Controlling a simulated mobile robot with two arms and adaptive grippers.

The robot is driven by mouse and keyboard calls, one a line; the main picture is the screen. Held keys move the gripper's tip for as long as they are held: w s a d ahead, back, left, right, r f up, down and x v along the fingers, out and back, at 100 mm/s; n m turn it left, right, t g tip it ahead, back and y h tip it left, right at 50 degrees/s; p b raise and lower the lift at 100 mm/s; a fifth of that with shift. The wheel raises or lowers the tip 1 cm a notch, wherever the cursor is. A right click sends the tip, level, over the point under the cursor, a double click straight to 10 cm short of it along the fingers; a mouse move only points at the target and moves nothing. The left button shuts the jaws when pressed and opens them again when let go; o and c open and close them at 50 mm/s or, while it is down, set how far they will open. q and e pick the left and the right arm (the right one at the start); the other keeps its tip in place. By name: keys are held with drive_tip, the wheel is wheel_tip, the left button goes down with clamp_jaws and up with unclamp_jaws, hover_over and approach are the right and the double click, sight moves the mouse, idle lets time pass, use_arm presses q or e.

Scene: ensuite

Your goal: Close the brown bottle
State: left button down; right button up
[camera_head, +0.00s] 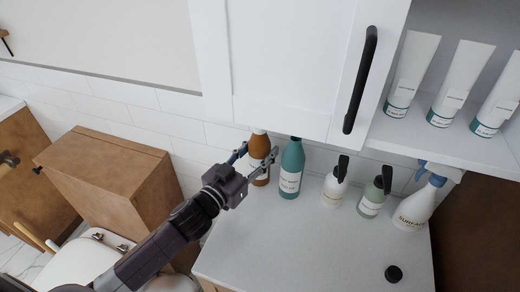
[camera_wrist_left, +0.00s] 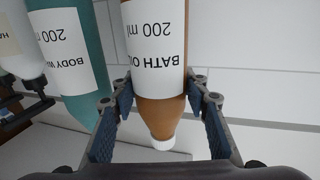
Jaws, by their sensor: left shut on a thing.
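The brown bottle (camera_head: 260,145) stands at the back left of the counter, with a white label and a white top end. In the left wrist view the same bottle (camera_wrist_left: 160,108) appears upside down, its label reading "BATH O…" and "200 ml". My left gripper (camera_head: 258,156) is shut on it, with one finger on each side of its upper body. In the left wrist view both fingers (camera_wrist_left: 160,100) flank the bottle's shoulder. A small round black cap-like piece (camera_head: 393,273) lies on the front right of the counter. My right gripper is not in view.
A teal bottle (camera_head: 291,168) stands just right of the brown one. Several pump and spray bottles, such as the white pump bottle (camera_head: 332,192), stand further right. A white wall cabinet (camera_head: 280,60) hangs close above.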

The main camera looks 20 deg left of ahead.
use_arm(q)
drive_tip(key=c, duration=1.1)
unclamp_jaws()
drive_tip(key=shift+f, duration=0.1)
drive_tip(key=shift+c, duration=0.2)
drive_tip(key=shift+r, duration=0.2)
drive_tip(key=shift+s+a+f, duration=0.1)
drive_tip(key=shift+s+f, duration=0.1)
drive_tip(key=shift+s, duration=0.1)
drive_tip(key=b+v, duration=0.2)
drive_tip(key=v, duration=0.9)
drive_tip(key=shift+s+b, duration=0.25)
drive_tip(key=shift+b, duration=0.1)
drive_tip(key=shift+a, duration=0.1)
